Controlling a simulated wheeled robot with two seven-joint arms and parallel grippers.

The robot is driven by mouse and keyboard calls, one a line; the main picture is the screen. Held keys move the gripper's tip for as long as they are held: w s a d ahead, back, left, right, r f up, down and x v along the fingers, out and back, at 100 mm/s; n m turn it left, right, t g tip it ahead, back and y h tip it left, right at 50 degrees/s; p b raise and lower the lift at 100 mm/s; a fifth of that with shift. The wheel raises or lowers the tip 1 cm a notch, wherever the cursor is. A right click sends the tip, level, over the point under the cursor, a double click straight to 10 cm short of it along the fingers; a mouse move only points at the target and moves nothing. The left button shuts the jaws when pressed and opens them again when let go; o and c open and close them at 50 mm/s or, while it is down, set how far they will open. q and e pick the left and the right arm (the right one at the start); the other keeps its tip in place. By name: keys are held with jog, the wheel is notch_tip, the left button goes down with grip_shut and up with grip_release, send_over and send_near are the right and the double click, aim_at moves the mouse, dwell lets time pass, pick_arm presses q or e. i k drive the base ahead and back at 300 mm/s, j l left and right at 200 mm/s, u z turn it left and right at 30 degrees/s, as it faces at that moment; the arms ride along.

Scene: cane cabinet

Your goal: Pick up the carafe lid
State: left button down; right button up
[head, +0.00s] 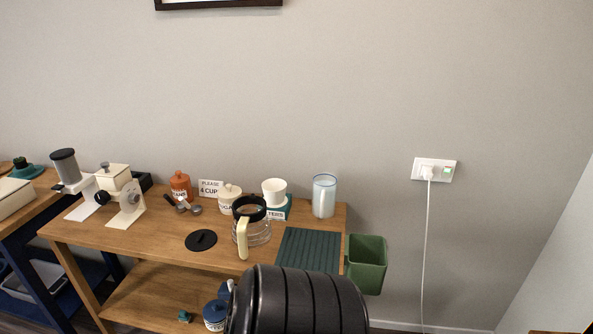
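The carafe lid (201,240) is a flat black disc with a small raised grip. It lies on the wooden table top (165,238), near the front edge and left of the carafe. The glass carafe (258,232) has a black rim and a cream handle that faces the front. It stands apart from the lid, and its top looks open. Neither of my grippers shows in the head view.
A dark green ribbed mat (309,249) lies right of the carafe. Behind are an orange jar (180,186), a sugar jar (229,198), a white cup (274,191) and a clear pitcher (324,196). A grinder (119,196) stands left. A green bin (366,264) hangs at the right end.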

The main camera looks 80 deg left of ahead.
aim_at(201, 240)
jog(key=u, duration=3.1)
